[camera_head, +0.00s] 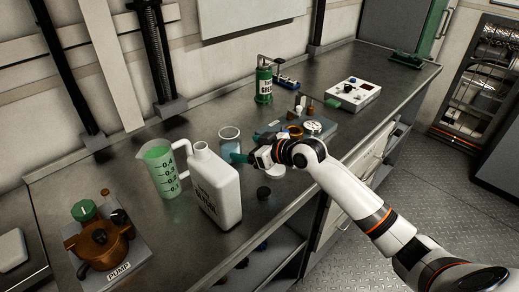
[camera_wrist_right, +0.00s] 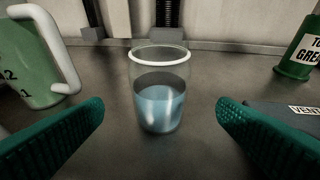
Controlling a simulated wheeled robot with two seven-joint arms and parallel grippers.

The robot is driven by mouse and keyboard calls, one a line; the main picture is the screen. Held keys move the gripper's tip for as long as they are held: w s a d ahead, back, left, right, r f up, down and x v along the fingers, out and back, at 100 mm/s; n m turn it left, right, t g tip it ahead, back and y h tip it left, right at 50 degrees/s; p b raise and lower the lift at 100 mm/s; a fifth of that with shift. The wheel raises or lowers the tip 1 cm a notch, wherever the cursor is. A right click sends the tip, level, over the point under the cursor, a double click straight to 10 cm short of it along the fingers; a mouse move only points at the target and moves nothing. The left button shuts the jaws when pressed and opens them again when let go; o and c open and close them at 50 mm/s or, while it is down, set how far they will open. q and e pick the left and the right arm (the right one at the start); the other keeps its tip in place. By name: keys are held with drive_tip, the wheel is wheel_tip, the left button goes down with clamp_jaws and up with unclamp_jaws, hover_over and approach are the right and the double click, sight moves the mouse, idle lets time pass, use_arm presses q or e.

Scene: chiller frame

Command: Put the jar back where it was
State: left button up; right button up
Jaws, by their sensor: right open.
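A clear glass jar (camera_head: 229,138) part-filled with pale blue liquid stands upright on the metal bench. In the right wrist view the jar (camera_wrist_right: 160,95) stands in the middle, in line with the gap between the fingers. My right gripper (camera_head: 242,157) is open, with its green fingers pointing at the jar. There is clear space on both sides of the jar, and neither finger touches it. In the head view the gripper covers a little of the jar's lower right side. My left gripper is out of view.
A green measuring jug (camera_head: 160,172) and a white canister (camera_head: 214,188) stand close left of the jar. A labelled tray (camera_head: 320,133), a green grease can (camera_head: 263,85) and a pump (camera_head: 100,245) are also on the bench.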

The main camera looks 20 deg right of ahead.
drive_tip(key=v, duration=0.4)
drive_tip(key=shift+s+r, duration=0.1)
